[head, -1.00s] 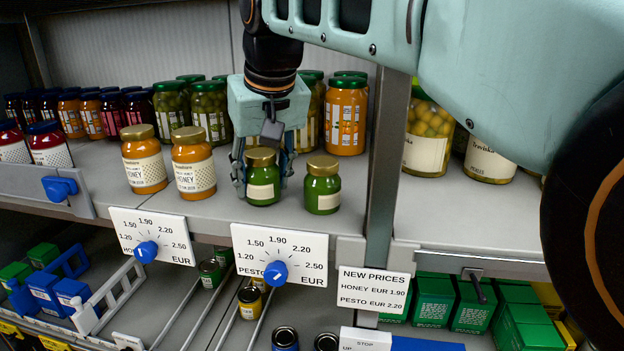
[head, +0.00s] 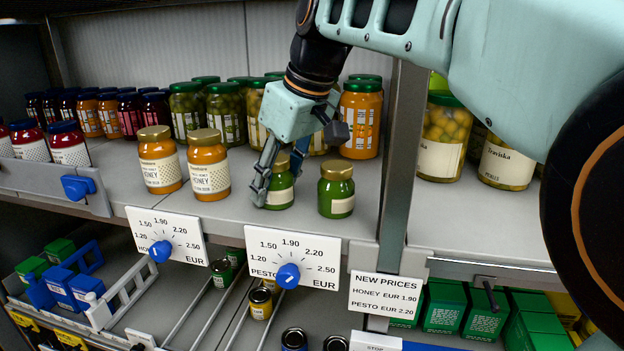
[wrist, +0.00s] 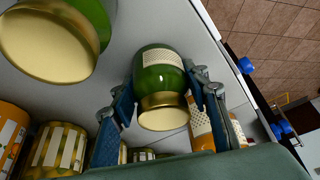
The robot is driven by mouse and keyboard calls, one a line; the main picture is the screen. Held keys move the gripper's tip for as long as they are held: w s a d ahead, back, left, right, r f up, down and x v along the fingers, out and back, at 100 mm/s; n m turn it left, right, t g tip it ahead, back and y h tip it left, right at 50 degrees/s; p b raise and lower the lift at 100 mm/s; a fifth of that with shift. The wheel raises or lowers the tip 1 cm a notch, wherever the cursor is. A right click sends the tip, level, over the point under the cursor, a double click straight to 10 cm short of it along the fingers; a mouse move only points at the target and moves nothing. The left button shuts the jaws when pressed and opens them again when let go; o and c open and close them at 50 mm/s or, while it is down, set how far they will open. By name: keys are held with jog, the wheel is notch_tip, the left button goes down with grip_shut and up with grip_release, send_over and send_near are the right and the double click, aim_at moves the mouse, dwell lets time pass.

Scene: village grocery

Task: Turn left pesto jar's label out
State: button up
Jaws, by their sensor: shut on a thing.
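The left pesto jar (head: 280,192), green with a gold lid and pale label, stands upright on the shelf. My gripper (head: 279,178) reaches down at a slant and is shut on it, one finger on each side. A finger covers the jar's left part in the head view; its label shows toward the front right. In the wrist view the jar (wrist: 158,81) sits between the blue fingers, its label in view. The right pesto jar (head: 336,190) stands close by on the right, apart, its label facing front. It also shows large in the wrist view (wrist: 55,40).
Two honey jars (head: 208,165) stand to the left. Taller jars (head: 360,120) line the back. A shelf upright (head: 401,160) is at the right. Price cards with blue dials (head: 288,275) hang on the front edge. Bare shelf lies between the honey and pesto jars.

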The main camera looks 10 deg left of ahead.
jog(key=o, duration=1.5)
jog(key=shift+o, duration=0.2)
